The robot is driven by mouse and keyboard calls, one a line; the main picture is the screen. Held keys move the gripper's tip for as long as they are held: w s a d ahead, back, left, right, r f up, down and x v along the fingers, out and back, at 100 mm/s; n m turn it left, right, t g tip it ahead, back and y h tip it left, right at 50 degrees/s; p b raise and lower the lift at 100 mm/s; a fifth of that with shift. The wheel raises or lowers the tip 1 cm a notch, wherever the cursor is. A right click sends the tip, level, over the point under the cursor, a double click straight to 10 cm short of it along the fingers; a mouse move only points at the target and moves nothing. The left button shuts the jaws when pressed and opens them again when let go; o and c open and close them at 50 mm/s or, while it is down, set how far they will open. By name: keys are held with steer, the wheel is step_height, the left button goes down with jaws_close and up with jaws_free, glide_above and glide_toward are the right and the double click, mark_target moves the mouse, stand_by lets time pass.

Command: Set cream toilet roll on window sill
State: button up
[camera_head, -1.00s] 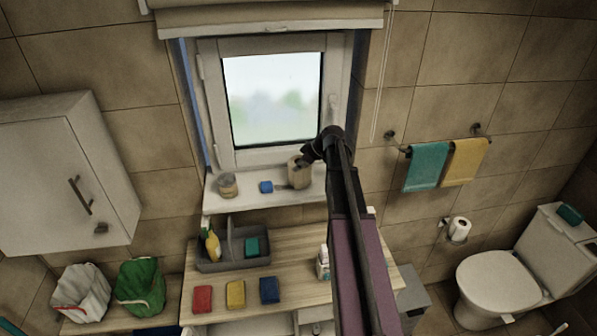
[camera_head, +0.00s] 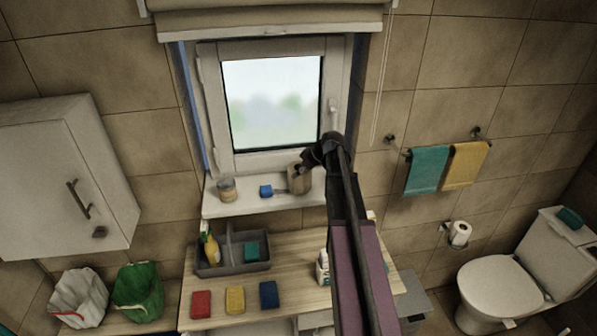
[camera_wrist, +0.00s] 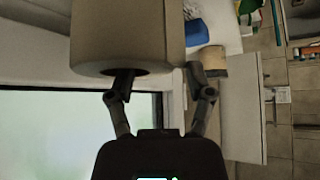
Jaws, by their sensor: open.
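The cream toilet roll (camera_head: 298,181) is upright at the right part of the white window sill (camera_head: 250,205), and it appears to rest on it. In the wrist view the roll (camera_wrist: 128,30) fills the upper middle, its end with the dark core hole facing me. My gripper (camera_wrist: 158,72) is open. One finger reaches to the core hole and the other is beside the roll's outer wall, so the roll's wall lies between them. In the head view my gripper (camera_head: 305,166) is just above the roll, and my arm hides the sill's right end.
A blue sponge (camera_head: 266,191) and a tan jar (camera_head: 227,189) share the sill left of the roll. The window frame (camera_head: 212,110) is close behind. Below, a wooden counter (camera_head: 290,250) holds a grey caddy (camera_head: 215,268), several coloured blocks and a white bottle (camera_head: 323,267).

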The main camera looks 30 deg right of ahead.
steer(key=shift+r, duration=0.15)
steer(key=p+v, duration=0.6)
steer(key=v, duration=0.1)
steer(key=shift+r, duration=0.15)
stand_by(0.3)
steer(key=shift+s+d, duration=0.1)
steer(key=shift+d, duration=0.05)
stand_by(0.5)
steer(key=s+a+f+m+g+h, duration=0.2)
steer(key=s+a+m+g, duration=0.1)
steer(key=s+a, duration=0.7)
steer(key=s+a+f+m+g+h, duration=0.2)
steer(key=s+a+m, duration=0.3)
steer(key=s+a, duration=0.5)
steer(key=a+h, duration=0.1)
steer(key=a, duration=0.5)
steer(key=shift+a+g, duration=0.15)
steer(key=shift+g, duration=0.25)
steer(key=shift+f, duration=0.15)
step_height(320, 180, down, 24)
steer(key=b, duration=2.4)
